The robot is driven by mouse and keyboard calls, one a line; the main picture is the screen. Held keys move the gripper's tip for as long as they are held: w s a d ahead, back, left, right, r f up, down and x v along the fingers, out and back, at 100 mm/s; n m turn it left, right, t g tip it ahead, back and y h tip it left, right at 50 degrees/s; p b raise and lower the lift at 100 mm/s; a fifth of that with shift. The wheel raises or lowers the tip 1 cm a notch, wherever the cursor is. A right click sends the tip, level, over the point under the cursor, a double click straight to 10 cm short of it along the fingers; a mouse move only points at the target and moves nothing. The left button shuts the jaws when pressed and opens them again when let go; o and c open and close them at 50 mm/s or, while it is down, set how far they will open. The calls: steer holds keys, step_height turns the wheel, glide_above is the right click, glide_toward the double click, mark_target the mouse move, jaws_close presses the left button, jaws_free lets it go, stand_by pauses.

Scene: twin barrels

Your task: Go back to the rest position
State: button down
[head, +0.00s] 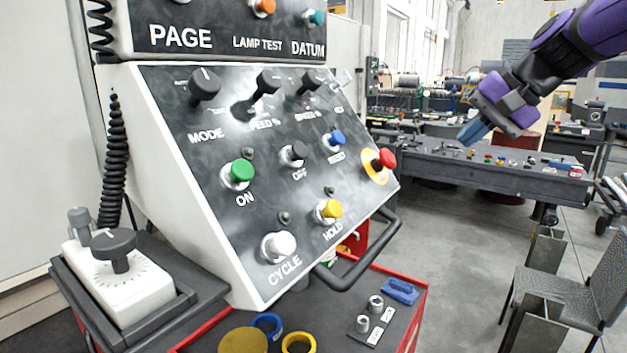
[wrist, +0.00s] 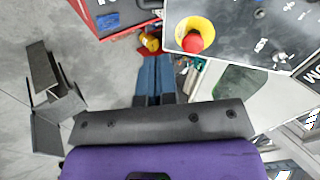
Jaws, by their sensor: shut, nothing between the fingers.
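My gripper (head: 474,132) is at the upper right of the head view, in the air to the right of the control panel (head: 215,160) and apart from it. Its blue fingers are shut with nothing between them. In the wrist view the shut fingers (wrist: 154,82) point toward the panel's lower edge. The red emergency button (wrist: 194,43) on its yellow ring shows just right of the fingertips there. In the head view the red button (head: 383,159) is at the panel's right side.
A red cart (head: 412,316) with tape rolls stands under the panel. A black handle (head: 362,262) sticks out at the panel's lower right. A grey chair (head: 575,290) stands at the right. A workbench (head: 480,172) with small parts is behind. Grey floor (head: 455,260) lies open between.

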steer(key=s+d+f+n+h, duration=0.1)
steer(key=s+f+n+h, duration=0.1)
steer(key=s, duration=0.9)
steer(key=s+d+f+n+h, duration=0.2)
steer(key=s+f, duration=0.5)
steer(key=s, duration=0.4)
steer(key=shift+s+n+h, duration=0.25)
steer(key=shift+n+h, duration=0.25)
steer(key=shift+h, duration=0.4)
